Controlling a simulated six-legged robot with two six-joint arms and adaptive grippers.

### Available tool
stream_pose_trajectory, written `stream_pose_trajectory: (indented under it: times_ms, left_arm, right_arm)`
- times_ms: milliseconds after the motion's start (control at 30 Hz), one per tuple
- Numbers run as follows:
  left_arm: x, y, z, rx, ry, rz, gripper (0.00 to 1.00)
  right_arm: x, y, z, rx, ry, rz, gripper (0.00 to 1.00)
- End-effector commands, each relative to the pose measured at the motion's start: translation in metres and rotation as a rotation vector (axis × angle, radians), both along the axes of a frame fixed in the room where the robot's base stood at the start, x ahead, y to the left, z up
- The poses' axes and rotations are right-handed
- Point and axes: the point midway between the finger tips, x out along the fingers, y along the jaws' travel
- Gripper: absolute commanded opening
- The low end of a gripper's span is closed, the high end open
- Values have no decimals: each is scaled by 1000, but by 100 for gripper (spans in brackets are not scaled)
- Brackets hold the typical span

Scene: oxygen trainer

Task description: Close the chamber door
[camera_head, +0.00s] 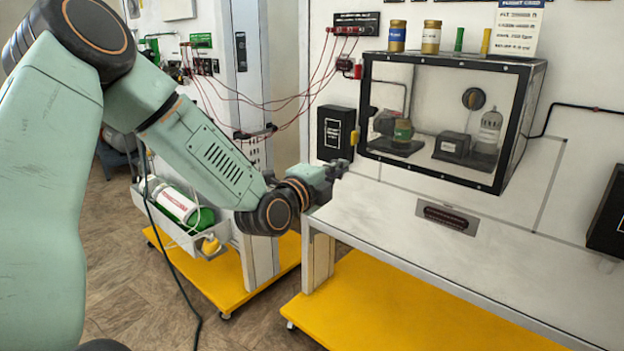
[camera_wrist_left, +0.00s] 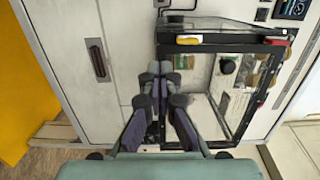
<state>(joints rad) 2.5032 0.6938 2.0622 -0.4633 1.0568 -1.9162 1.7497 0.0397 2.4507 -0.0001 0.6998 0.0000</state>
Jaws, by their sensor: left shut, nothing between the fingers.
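The chamber (camera_head: 455,118) is a clear box with a black frame on the wall panel. Its door frame (camera_head: 430,177) is black around clear glazing; I cannot tell from the glazing how far the door stands ajar. In the left wrist view the black frame (camera_wrist_left: 240,48) carries a yellow piece (camera_wrist_left: 189,40) and a red piece (camera_wrist_left: 277,41) along one edge. My left gripper (camera_head: 335,168) is shut and empty, left of and slightly below the chamber's lower left corner. Its fingers (camera_wrist_left: 160,72) overlap the frame in the wrist view; contact is unclear. My right gripper is out of view.
Two gold jars (camera_head: 431,38) stand on top. A black box (camera_head: 336,134) is mounted left of the chamber. Red cables (camera_head: 290,100) hang further left.

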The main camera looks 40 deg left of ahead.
Motion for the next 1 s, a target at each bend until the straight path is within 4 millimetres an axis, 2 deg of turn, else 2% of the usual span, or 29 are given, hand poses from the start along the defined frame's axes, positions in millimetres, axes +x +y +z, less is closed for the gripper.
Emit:
stream_pose_trajectory:
  times_ms: [200,600,1000]
  left_arm:
    - [-24,3,1,-5,1,2,0]
    - [-59,7,1,-5,4,3,0]
    - [-74,7,0,2,0,0,0]
  right_arm:
    - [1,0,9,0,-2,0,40]
    - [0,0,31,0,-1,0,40]
    - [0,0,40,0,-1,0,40]
